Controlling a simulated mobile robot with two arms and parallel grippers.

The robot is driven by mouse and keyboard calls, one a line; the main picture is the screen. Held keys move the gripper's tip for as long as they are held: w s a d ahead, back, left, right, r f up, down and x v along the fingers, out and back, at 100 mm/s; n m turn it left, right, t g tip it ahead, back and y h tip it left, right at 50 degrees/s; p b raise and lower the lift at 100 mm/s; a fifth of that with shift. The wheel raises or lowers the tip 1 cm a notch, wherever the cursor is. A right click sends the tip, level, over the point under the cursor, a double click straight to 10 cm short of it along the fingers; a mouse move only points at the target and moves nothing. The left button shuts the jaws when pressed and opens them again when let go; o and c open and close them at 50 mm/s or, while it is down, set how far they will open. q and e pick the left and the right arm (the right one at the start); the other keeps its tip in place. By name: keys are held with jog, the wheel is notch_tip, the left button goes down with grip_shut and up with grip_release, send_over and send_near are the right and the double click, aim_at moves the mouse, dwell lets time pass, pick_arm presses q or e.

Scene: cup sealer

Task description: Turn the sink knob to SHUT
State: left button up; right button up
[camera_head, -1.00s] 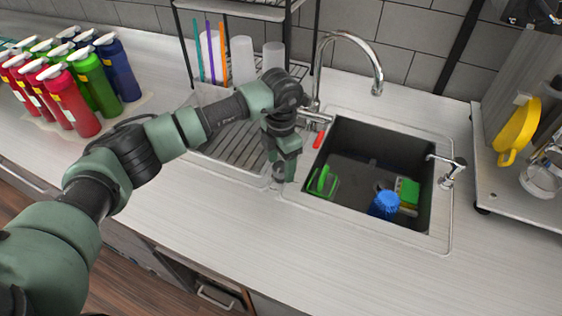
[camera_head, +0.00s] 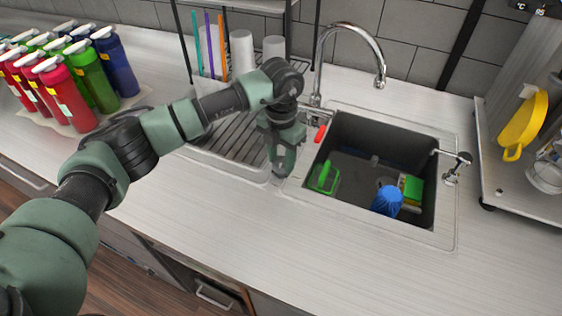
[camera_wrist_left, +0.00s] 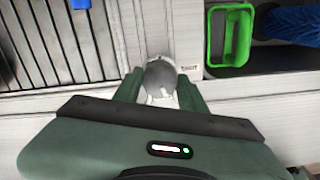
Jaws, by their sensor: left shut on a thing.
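The sink knob (camera_wrist_left: 158,74) is round and grey, on the sink's rim between the drainboard and the basin. It shows in the left wrist view between the green fingers of my left gripper (camera_wrist_left: 160,90), which is shut on it. In the head view my left gripper (camera_head: 281,170) points down at the left edge of the sink basin (camera_head: 345,142) and hides the knob. The knob's pointing direction cannot be told. My right gripper is not in view.
A chrome faucet (camera_head: 350,29) with a red-tipped lever (camera_head: 320,134) stands behind. The basin holds a green-framed item (camera_head: 323,178), a blue brush (camera_head: 387,200) and a sponge (camera_head: 412,188). Several bottles (camera_head: 66,98) stand left. The front counter (camera_head: 330,255) is clear.

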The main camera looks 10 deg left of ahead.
pick_arm(q)
jog(key=n+b, duration=0.2)
jog(key=n, duration=0.1)
jog(key=shift+f+n, duration=0.1)
jog(key=shift+n, duration=0.2)
jog(key=n+b, duration=0.2)
jog(key=n, duration=0.1)
jog(key=shift+n, duration=0.3)
jog(key=n+b, duration=0.1)
jog(key=n, duration=0.2)
jog(key=shift+n+b, duration=0.3)
jog(key=shift+r+n+b, duration=0.2)
jog(key=shift+n+b, duration=0.3)
jog(key=shift+n, duration=1.1)
jog(key=shift+w, duration=0.1)
jog(key=o, duration=1.4)
jog(key=shift+c, duration=0.2)
